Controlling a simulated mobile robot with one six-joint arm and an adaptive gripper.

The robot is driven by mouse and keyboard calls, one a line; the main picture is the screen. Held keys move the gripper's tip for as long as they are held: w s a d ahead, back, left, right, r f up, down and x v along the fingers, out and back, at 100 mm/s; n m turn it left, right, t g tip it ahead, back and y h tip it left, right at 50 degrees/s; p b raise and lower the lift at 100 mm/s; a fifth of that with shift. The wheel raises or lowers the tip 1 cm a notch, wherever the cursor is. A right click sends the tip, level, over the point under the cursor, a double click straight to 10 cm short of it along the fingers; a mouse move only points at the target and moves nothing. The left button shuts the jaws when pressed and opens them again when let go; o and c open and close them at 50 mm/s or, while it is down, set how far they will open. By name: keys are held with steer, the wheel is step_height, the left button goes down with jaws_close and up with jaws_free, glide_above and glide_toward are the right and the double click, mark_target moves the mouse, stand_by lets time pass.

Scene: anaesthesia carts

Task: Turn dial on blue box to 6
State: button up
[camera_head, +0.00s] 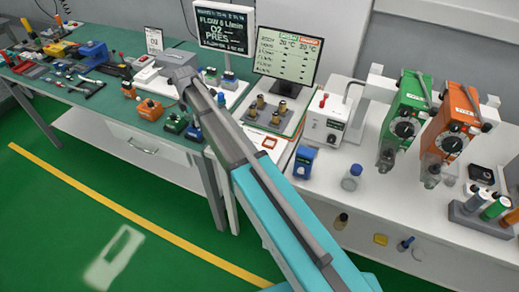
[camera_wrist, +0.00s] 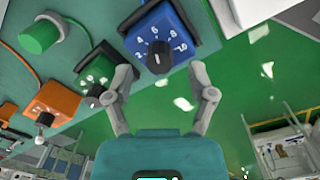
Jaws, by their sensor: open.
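The blue box (camera_wrist: 178,22) is at the top middle of the wrist view. Its face carries a dark dial knob (camera_wrist: 159,56) and white numbers including 2, 4, 6, 8 and 10. A small white mark shows near the 4 and 6, but I cannot tell exactly where the knob points. My gripper (camera_wrist: 163,74) is open and empty, its fingers on either side just below the knob, apart from it. In the head view a small blue box (camera_head: 193,132) sits at the green table's front edge, partly behind my arm; my fingers are not clear there.
A green dial box (camera_wrist: 99,70) stands just left of the blue box, with an orange dial box (camera_wrist: 52,104) farther left. A green button (camera_wrist: 40,37) is behind them. Another blue box (camera_head: 304,161) stands on the white table. Open green floor lies in front.

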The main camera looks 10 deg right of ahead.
steer(key=shift+r+p, duration=5.65)
steer(key=shift+r, duration=0.35)
steer(key=s+d+f+m+b, duration=0.4)
steer(key=s+d+m, duration=0.1)
steer(key=s+d, duration=0.1)
steer(key=s+d+f+m+b, duration=0.4)
steer(key=s+d+m, duration=0.2)
steer(key=s+d, duration=0.1)
steer(key=s+d+f+m+b, duration=0.4)
steer(key=s+d+m, duration=0.2)
steer(key=s, duration=0.1)
steer(key=shift+s+d+f, duration=0.2)
steer(key=shift+d, duration=0.05)
steer(key=shift+s+d+f+m+b, duration=0.3)
steer(key=shift+s+d+m+b, duration=0.2)
steer(key=shift+s+m, duration=0.3)
steer(key=s+d+m, duration=0.2)
steer(key=s, duration=0.1)
steer(key=shift+s, duration=0.3)
steer(key=shift+s+d+m, duration=0.15)
steer(key=shift+d+m, duration=0.1)
steer(key=shift+m, duration=0.25)
